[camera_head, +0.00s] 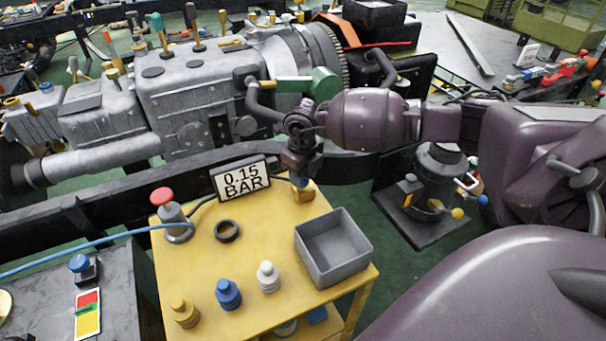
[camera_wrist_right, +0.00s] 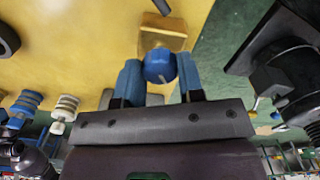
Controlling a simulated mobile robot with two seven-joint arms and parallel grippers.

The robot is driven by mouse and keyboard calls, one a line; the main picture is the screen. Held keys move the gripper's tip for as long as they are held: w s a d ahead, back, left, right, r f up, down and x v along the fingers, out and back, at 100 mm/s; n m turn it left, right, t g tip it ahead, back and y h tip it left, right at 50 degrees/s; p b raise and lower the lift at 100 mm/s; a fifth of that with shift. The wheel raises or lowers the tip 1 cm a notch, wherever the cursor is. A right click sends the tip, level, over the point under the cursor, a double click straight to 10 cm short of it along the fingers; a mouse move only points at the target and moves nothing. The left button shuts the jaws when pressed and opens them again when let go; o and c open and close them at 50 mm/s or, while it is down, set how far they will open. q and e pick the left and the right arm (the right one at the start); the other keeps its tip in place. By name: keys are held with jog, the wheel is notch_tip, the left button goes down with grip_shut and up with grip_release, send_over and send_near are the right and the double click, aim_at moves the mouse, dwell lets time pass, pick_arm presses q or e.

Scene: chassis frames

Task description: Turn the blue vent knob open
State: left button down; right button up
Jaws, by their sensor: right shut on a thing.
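The blue vent knob (camera_wrist_right: 159,65) sits on a brass-yellow block (camera_wrist_right: 163,33) in the right wrist view. My right gripper (camera_wrist_right: 158,76) has its two blue fingers on either side of the knob and is shut on it. In the head view my right gripper (camera_head: 299,178) points down at the far edge of the yellow table, over the brass block (camera_head: 303,192). The knob is largely hidden there by the fingers. My left gripper is not in view.
A grey bin (camera_head: 333,247), a black ring (camera_head: 227,231) and small bottles share the table. A large grey gearbox (camera_head: 180,95) lies behind.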

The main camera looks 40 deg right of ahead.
jog(key=n, duration=0.5)
jog(key=shift+n, duration=0.3)
jog(key=n, duration=0.5)
jog(key=shift+b, duration=0.4)
jog(key=shift+n, duration=0.4)
jog(key=o, duration=0.9)
notch_tip(320, 180, up, 11)
jog(key=shift+f+p, duration=0.1)
jog(key=shift+p, duration=0.9)
